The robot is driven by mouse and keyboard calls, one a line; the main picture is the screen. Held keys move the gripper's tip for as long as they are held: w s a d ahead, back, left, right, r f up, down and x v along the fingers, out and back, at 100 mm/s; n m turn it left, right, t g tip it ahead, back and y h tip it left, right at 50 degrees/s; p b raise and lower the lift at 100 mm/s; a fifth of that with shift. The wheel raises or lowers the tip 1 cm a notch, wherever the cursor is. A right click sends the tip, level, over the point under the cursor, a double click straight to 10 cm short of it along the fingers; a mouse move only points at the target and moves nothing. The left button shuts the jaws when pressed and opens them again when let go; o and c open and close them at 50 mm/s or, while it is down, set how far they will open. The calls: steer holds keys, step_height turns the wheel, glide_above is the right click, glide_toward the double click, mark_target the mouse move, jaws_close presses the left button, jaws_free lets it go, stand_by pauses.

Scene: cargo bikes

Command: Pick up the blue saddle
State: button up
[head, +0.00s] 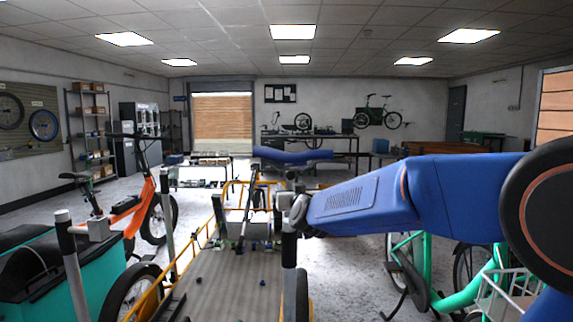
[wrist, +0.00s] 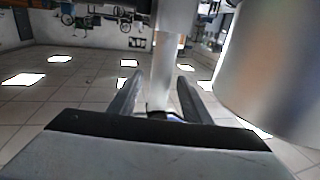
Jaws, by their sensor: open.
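The blue saddle (head: 292,155) shows in the head view near the middle, a long blue shape above the yellow-framed cargo bike. My blue arm reaches in from the right, and its grey and black wrist ends just below the saddle. In the wrist view my gripper (wrist: 160,77) has its two fingers apart. A pale grey post (wrist: 165,75) appears between the fingers; I cannot tell whether it is between them or beyond them. I cannot make out the saddle in the wrist view. My fingers are hard to pick out in the head view.
The cargo bike's ribbed deck (head: 225,280) lies in front, with small loose parts on it and upright posts around it. An orange bike (head: 140,205) and a teal box (head: 40,265) stand left. A green bike (head: 465,290) stands right. Workbenches line the back.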

steer(key=shift+w, duration=0.2)
jaws_close()
steer(key=shift+r, duration=0.1)
